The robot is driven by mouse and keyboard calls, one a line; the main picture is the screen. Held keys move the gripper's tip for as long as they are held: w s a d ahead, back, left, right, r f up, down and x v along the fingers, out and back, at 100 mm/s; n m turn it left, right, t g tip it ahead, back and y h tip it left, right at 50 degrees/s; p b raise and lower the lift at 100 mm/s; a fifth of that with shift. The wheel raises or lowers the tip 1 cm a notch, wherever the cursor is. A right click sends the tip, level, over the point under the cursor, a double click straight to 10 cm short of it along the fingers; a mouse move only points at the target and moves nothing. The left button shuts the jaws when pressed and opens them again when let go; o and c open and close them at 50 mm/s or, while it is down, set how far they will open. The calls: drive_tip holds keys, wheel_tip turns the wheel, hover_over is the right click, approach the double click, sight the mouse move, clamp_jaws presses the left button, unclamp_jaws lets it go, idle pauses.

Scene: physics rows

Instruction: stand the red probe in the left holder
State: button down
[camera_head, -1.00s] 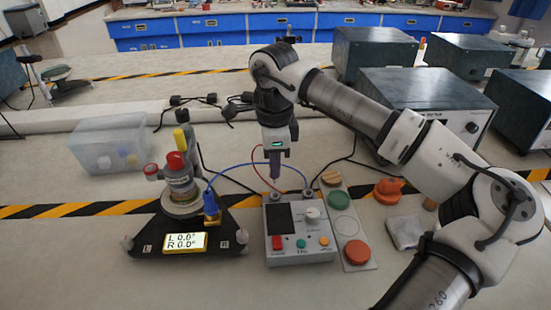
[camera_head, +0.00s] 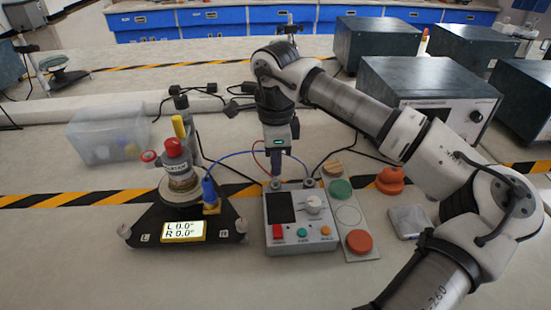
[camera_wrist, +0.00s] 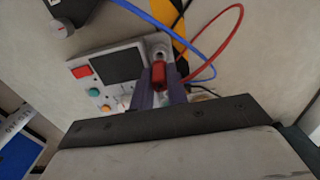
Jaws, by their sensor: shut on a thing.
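The red probe (camera_wrist: 158,72) shows in the wrist view between the fingers of my gripper (camera_wrist: 160,88), which is shut on it. A red cable (camera_wrist: 228,20) curves away from it. In the head view my gripper (camera_head: 277,168) points down over the far left corner of the grey meter box (camera_head: 300,243). The left holder (camera_head: 275,185) is directly below the fingers there, and part of it shows beside the probe in the wrist view (camera_wrist: 158,46). The probe's lower end is hidden, so I cannot tell whether it is inside the holder. The right holder (camera_head: 308,183) looks empty.
A blue plug (camera_head: 209,190) with a blue cable stands on the black triangular base (camera_head: 150,230) at left. A strip with coloured discs (camera_head: 358,242) lies right of the box. A clear bin (camera_head: 85,145) stands far left. Bare bench lies in front.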

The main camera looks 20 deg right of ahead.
drive_tip(key=shift+f+b, duration=1.45)
drive_tip(key=shift+f, duration=0.2)
idle(1.9)
drive_tip(key=c, duration=1.1)
unclamp_jaws()
drive_tip(key=shift+o, duration=0.2)
drive_tip(key=shift+r, duration=0.1)
drive_tip(key=shift+r+p, duration=2.35)
drive_tip(key=shift+r, duration=1.35)
drive_tip(key=shift+f, duration=0.1)
